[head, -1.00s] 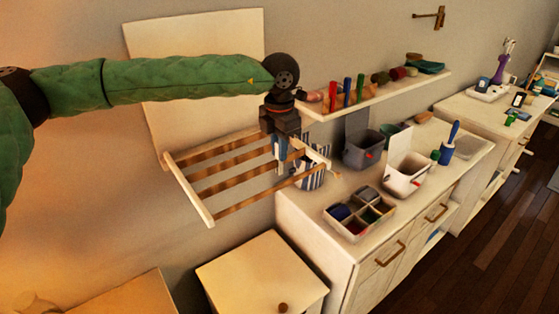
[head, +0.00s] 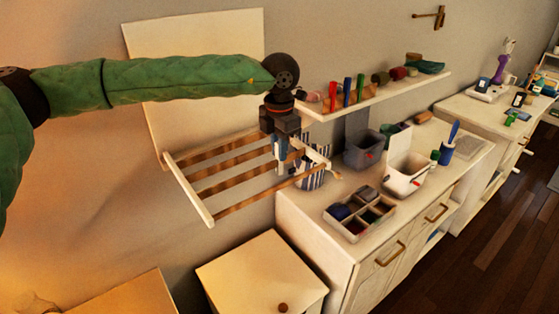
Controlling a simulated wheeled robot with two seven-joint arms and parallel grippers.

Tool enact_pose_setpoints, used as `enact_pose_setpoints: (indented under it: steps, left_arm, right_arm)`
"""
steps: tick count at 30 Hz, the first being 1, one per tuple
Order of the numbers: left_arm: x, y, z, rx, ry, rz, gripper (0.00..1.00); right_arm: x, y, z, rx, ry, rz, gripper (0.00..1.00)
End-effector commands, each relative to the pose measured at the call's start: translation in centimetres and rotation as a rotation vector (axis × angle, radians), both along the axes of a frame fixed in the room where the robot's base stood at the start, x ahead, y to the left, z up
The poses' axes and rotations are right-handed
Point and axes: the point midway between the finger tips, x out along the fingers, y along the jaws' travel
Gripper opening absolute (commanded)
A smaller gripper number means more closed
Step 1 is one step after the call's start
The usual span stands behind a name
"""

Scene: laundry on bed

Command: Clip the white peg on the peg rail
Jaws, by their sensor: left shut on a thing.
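The wooden rack of several rails (head: 238,167) juts from the wall with white side bars. My left gripper (head: 283,160) points down at the rack's right end, near the side bar. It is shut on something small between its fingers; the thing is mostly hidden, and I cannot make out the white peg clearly. I cannot tell whether it touches a rail. A blue and white striped container (head: 313,178) stands just behind and right of the gripper. My right gripper is not in view.
A wall shelf (head: 385,97) with several colored items is right of my left gripper. The cabinet top below holds a grey bin (head: 363,150), a white bin (head: 403,175) and a divided box (head: 360,213). A low cabinet (head: 255,268) stands below the rack.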

Motion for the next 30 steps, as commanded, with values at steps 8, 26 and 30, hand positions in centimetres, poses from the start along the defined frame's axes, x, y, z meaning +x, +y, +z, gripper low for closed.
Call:
enact_pose_setpoints:
  steps: [8,26,30]
  left_arm:
    - [0.0,0.0,0.0,0.0,0.0,0.0,0.0]
    - [0.0,0.0,1.6,0.0,0.0,0.0,0.0]
    - [0.0,0.0,2.3,-0.002,-0.001,0.0,0.0]
  right_arm:
    - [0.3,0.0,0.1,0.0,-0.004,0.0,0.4]
    - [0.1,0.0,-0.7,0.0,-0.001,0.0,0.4]
    - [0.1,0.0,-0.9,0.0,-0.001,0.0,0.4]
